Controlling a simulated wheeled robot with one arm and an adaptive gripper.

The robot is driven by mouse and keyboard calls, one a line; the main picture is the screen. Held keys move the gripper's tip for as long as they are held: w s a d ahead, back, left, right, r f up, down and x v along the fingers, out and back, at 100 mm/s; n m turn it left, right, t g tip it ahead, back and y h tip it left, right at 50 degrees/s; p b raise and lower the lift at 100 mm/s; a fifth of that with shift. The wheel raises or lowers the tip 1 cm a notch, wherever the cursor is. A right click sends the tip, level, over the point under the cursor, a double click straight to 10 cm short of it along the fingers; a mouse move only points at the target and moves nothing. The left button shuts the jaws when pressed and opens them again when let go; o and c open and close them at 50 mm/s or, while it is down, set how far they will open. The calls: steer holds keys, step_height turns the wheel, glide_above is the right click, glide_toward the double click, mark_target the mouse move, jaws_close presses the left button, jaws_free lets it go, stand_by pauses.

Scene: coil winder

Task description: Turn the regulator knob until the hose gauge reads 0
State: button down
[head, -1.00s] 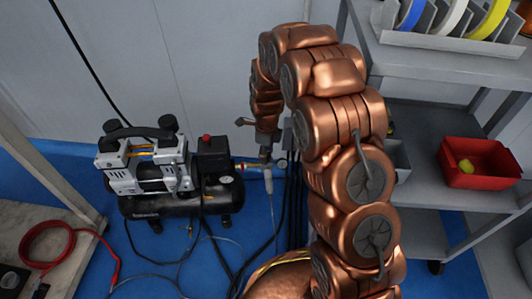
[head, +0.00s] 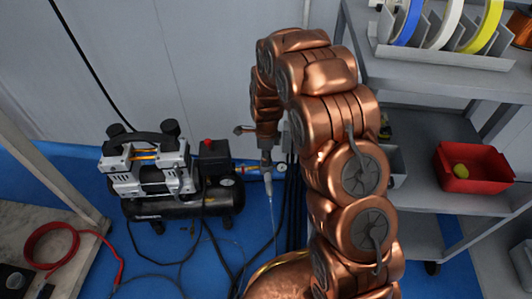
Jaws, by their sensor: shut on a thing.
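The air compressor (head: 150,172) stands on the blue floor, with a black tank and a red-topped black box. A regulator fitting (head: 267,167) sticks out to its right, with a hose running down from it. A small round white gauge (head: 282,168) sits on the fitting's right; its needle is too small to read. Another gauge (head: 227,181) is on the tank's end. My gripper (head: 266,152) points down onto the top of the fitting and is shut on the regulator knob, which its fingers hide.
A grey shelf unit with a red bin (head: 474,184) and a rack of coloured spools (head: 440,50) stands at right. Black cables hang behind the fitting. A red hose (head: 50,246) lies on the bench at left. The wall is close behind.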

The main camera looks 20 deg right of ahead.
steer(key=n+p, duration=0.4)
steer(key=n, duration=0.1)
steer(key=shift+r+p, duration=0.2)
steer(key=shift+p, duration=0.2)
steer(key=n+p, duration=0.3)
steer(key=n, duration=0.3)
steer(key=n+p, duration=0.2)
steer(key=n, duration=0.3)
steer(key=shift+f+p, duration=0.1)
steer(key=shift+p, duration=0.25)
steer(key=n+p, duration=0.1)
steer(key=n, duration=0.5)
steer(key=shift+w+n+p, duration=0.1)
steer(key=shift+n+p, duration=0.2)
steer(key=shift+p, duration=0.1)
steer(key=n, duration=0.5)
steer(key=shift+n, duration=0.3)
steer(key=n, duration=0.5)
steer(key=shift+f, duration=0.1)
steer(key=n+b, duration=0.1)
steer(key=n, duration=0.5)
steer(key=shift+n, duration=0.3)
steer(key=n+b, duration=0.1)
steer(key=n, duration=0.4)
